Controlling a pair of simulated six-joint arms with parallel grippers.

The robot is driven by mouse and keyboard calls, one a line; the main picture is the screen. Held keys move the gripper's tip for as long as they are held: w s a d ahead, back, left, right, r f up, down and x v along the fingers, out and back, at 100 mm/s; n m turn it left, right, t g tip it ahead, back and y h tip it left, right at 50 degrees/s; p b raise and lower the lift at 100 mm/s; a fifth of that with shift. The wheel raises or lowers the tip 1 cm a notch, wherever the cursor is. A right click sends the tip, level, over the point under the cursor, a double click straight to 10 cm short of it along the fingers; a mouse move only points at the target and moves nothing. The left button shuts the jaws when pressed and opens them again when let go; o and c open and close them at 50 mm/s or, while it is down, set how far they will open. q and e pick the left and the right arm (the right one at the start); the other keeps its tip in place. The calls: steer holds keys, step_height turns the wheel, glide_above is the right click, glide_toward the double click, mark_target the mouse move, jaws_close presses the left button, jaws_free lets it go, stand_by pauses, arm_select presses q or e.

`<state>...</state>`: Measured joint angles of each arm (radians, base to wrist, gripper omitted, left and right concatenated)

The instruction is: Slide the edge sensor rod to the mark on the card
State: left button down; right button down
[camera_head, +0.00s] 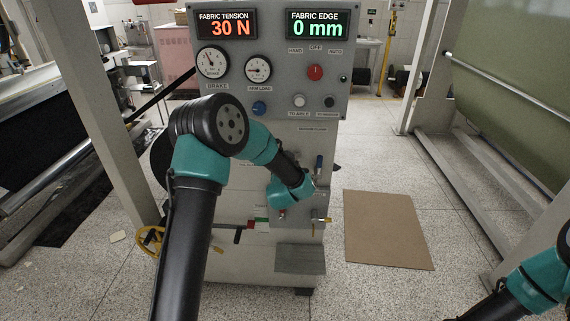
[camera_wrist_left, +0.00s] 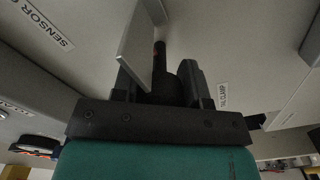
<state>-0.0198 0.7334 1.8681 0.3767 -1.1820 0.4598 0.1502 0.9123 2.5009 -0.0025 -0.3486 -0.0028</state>
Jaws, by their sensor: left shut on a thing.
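My left arm reaches across the front of the grey machine cabinet (camera_head: 268,150). In the head view its wrist hides the fingertips and the part they hold. In the left wrist view my left gripper (camera_wrist_left: 162,82) is shut on a dark, rounded, knob-like part (camera_wrist_left: 165,62) that stands out from the panel. A thin grey plate (camera_wrist_left: 137,45) sits beside it, close to the left finger. Labels reading "SENSOR" and "CLAMP" are partly visible. I cannot clearly make out the sensor rod or the marked card. My right gripper is outside the views.
The displays read fabric tension 30 N (camera_head: 226,24) and fabric edge 0 mm (camera_head: 317,24). A blue lever (camera_head: 319,165) and a brass-coloured fitting (camera_head: 322,220) sit beside my left wrist. A brown board (camera_head: 388,230) lies on the floor. Metal frames flank the cabinet.

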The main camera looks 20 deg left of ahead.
arm_select(q)
steer(key=c, duration=0.7)
jaws_free()
steer(key=shift+o, duration=0.2)
steer(key=v, duration=1.7)
steer(key=shift+s, duration=0.2)
steer(key=shift+d, duration=0.1)
steer(key=s+d+f+m+g+h, duration=0.1)
steer(key=s+f+m+g+h, duration=0.4)
steer(key=f, duration=0.8)
steer(key=s+d+f+m+g+h, duration=0.25)
steer(key=s+f+m+g, duration=0.3)
steer(key=f, duration=0.65)
steer(key=s+f+m+g+h, duration=0.2)
steer(key=s+f+g, duration=0.3)
steer(key=s, duration=0.6)
steer(key=shift+d+f+m+g+h, duration=0.2)
steer(key=shift+d+m+g+h, duration=0.15)
steer(key=shift+m, duration=0.1)
